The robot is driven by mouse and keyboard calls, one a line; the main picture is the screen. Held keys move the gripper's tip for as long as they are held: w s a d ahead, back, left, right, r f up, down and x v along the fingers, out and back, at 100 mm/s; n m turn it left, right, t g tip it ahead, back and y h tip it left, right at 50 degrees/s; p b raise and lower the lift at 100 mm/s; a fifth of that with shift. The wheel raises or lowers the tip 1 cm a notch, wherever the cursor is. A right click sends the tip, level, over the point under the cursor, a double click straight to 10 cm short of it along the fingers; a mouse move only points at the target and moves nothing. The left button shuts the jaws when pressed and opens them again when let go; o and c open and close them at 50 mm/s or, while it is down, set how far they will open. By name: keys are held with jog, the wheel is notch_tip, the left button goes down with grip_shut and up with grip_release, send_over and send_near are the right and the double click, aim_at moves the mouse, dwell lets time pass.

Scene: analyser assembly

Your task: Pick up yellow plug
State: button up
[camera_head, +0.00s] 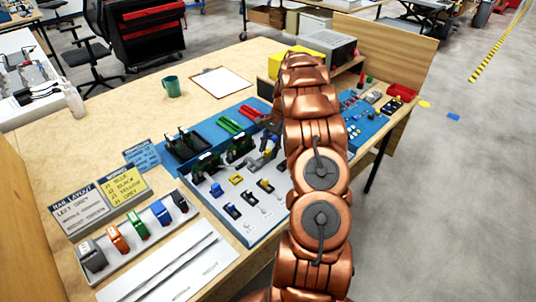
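A small yellow plug (236,179) lies on the light grey tray (259,236) in the middle of the table. Blue and black plugs lie around it, a blue one (217,189) to its left and a black one (232,210) below it. My copper arm rises through the middle of the view and covers the tray's right side. My gripper (264,156) seems to show only in part, as grey and dark pieces at the arm's left edge, up and right of the yellow plug and apart from it in the picture. Its fingers are too small and covered to read.
Several coloured blocks stand in a rack (138,247) at the left front, behind a white railed plate (172,270). Label cards (123,187) stand behind it. Green and red parts lie on a blue mat (208,128). A mug (172,86) and clipboard (221,80) are farther back.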

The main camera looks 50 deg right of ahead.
aim_at(265, 152)
jog(key=c, duration=0.7)
jog(key=shift+r, duration=0.1)
jog(key=shift+r+b, duration=0.7)
jog(key=shift+r, duration=0.95)
jog(key=s+a+b, duration=0.1)
jog(key=s+a, duration=0.1)
jog(key=s, duration=0.2)
jog(key=s+a+r+b, duration=0.1)
jog(key=s+a, duration=0.1)
jog(key=s, duration=0.3)
jog(key=s+a+b, duration=0.1)
jog(key=s+a, duration=0.2)
jog(key=s, duration=0.2)
jog(key=shift+s+a+r, duration=0.1)
jog(key=shift+s+r, duration=0.1)
jog(key=shift+r, duration=0.05)
jog(key=shift+o, duration=0.5)
grip_shut()
